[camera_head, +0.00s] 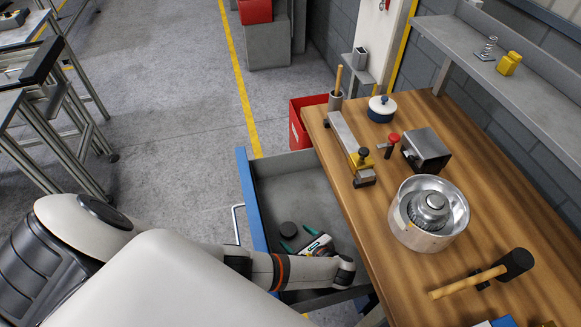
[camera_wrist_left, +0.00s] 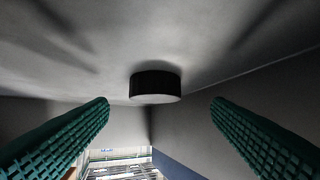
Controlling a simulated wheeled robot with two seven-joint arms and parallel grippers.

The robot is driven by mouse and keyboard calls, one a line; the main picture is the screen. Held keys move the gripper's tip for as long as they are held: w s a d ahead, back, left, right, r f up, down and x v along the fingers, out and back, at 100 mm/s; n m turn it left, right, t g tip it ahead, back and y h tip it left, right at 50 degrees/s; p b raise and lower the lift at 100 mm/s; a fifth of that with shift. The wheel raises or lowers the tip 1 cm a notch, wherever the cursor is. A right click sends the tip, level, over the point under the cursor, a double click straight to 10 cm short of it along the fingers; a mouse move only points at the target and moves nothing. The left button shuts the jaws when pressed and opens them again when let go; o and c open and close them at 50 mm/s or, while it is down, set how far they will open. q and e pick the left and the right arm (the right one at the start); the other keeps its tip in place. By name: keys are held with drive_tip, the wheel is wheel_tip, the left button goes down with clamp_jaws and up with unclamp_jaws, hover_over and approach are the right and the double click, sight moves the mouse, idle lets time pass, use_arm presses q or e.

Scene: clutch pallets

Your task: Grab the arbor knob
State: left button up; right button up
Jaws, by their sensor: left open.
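A short black round knob (camera_head: 288,229), which I take for the arbor knob, lies on the grey floor of the open drawer. In the left wrist view the knob (camera_wrist_left: 155,86) appears as a dark cylinder with a paler flat face, just ahead of and between the two fingers. My left gripper (camera_head: 298,238) reaches down into the drawer, its green fingertips close to the knob. In the left wrist view the gripper (camera_wrist_left: 160,108) is open, with a wide gap and neither finger touching the knob. My right gripper is out of view.
The blue-fronted drawer (camera_head: 250,196) has walls around the gripper. The drawer floor near the knob is bare.

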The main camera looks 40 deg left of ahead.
sight(289, 229)
use_arm(q)
drive_tip(key=shift+w+x, duration=0.1)
drive_tip(key=shift+x, duration=1.2)
drive_tip(key=shift+w+x, duration=0.15)
drive_tip(key=shift+x, duration=1.2)
drive_tip(key=shift+r, duration=0.2)
drive_tip(key=c, duration=1)
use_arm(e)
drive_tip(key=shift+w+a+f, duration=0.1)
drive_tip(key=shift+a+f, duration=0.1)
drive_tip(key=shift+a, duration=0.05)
use_arm(q)
drive_tip(key=shift+r, duration=0.1)
